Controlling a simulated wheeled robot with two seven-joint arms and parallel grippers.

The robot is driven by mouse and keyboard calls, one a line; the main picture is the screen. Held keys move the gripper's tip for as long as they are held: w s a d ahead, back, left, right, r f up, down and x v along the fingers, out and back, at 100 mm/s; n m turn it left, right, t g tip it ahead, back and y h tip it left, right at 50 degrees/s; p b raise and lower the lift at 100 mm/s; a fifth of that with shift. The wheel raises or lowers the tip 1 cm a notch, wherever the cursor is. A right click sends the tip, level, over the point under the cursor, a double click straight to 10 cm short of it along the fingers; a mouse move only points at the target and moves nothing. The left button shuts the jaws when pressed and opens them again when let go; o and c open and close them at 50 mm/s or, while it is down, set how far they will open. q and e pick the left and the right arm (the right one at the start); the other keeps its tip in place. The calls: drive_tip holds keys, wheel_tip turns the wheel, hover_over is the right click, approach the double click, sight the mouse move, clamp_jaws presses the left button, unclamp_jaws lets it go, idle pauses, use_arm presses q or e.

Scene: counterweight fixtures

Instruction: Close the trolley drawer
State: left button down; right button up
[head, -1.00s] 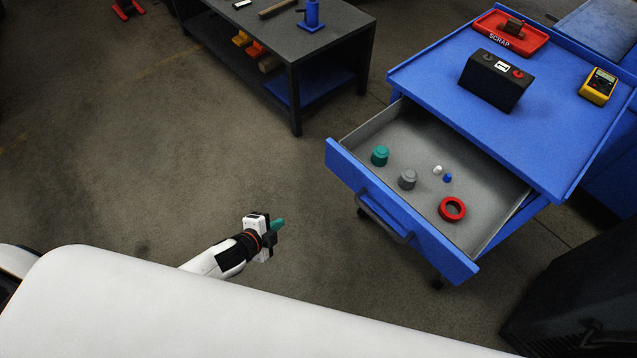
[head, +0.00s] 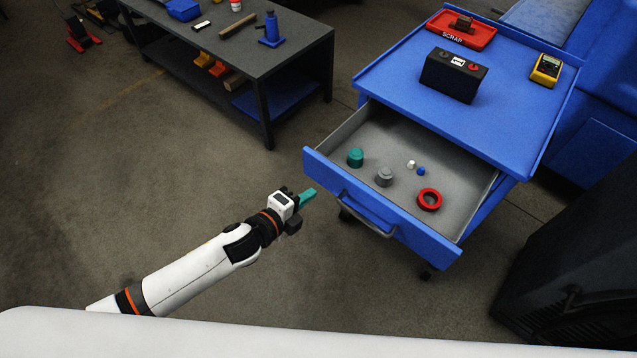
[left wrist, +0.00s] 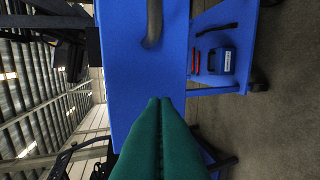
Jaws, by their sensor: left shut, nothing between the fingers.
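The blue trolley (head: 400,68) stands at the right in the head view with its drawer (head: 340,142) pulled out. The drawer front (head: 400,217) carries a grey bar handle (head: 366,217). My left gripper (head: 308,197) is shut and empty, its green fingers pointing at the left part of the drawer front, left of the handle. A small gap seems to lie between them. In the left wrist view the shut green fingers (left wrist: 160,115) reach toward the blue front (left wrist: 135,75), with the handle (left wrist: 153,22) above. My right gripper is not in view.
The drawer holds a teal weight (head: 355,157), a grey weight (head: 384,177), a red ring (head: 429,200) and small white and blue pieces. A scrap tray, black battery (head: 453,75) and yellow meter (head: 546,69) sit on top. A dark workbench (head: 250,60) stands left.

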sight(328, 179)
use_arm(q)
drive_tip(key=shift+w+d+f, duration=0.1)
drive_tip(key=shift+w+d, duration=0.6)
drive_tip(key=shift+w, duration=0.25)
drive_tip(key=shift+w+d, duration=0.7)
drive_tip(key=shift+w, duration=0.2)
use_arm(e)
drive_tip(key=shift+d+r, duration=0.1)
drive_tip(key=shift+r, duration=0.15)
